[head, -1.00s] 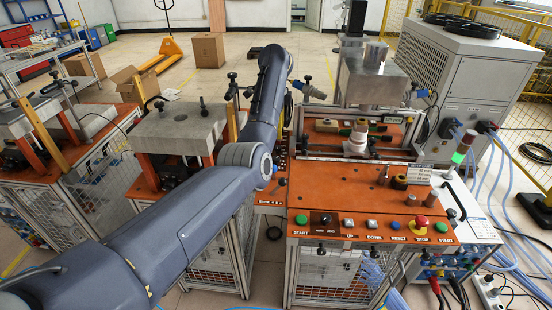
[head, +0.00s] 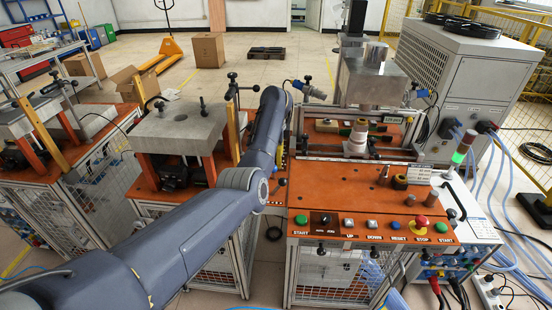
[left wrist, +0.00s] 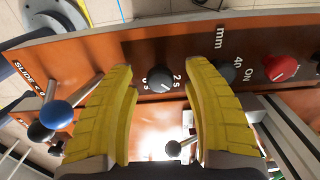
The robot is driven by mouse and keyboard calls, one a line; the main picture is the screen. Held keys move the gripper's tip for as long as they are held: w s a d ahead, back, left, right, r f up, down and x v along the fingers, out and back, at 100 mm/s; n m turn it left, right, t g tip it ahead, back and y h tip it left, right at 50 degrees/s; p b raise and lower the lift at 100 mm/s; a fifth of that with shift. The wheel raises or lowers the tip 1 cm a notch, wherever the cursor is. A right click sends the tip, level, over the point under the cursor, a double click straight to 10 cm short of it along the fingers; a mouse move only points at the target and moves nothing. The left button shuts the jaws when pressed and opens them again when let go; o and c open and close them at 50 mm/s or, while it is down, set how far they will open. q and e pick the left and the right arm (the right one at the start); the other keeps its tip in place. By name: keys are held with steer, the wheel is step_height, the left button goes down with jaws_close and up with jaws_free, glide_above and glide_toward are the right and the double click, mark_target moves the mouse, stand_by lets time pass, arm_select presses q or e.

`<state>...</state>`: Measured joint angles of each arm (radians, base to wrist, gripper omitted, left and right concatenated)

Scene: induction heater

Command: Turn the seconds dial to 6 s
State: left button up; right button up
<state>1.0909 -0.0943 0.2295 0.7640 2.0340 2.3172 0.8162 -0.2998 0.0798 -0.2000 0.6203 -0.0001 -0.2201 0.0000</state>
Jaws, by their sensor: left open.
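The seconds dial (left wrist: 160,79) is a dark round knob on the orange panel, with a "2 s" mark beside it and another seconds mark partly hidden. In the left wrist view my left gripper (left wrist: 158,67) is open. Its two yellow fingers stand either side of the dial with gaps; I cannot tell how deep they reach. In the head view my left arm hides most of this gripper and the dial. My right gripper is not in view.
A second dark dial (left wrist: 228,72) sits close beside the right finger, with a red knob (left wrist: 281,68) beyond. A lever with a blue ball (left wrist: 56,114) stands left of the fingers. The heater's front button panel (head: 372,229) is clear of my arm.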

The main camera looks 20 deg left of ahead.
stand_by(0.3)
arm_select(q)
jaws_close()
steer(key=shift+m, duration=0.3)
steer(key=m, duration=0.2)
steer(key=shift+d+m, duration=0.1)
steer(key=shift+m, duration=0.2)
steer(key=m, duration=0.5)
steer(key=shift+m, duration=0.3)
steer(key=m, duration=0.9)
stand_by(0.3)
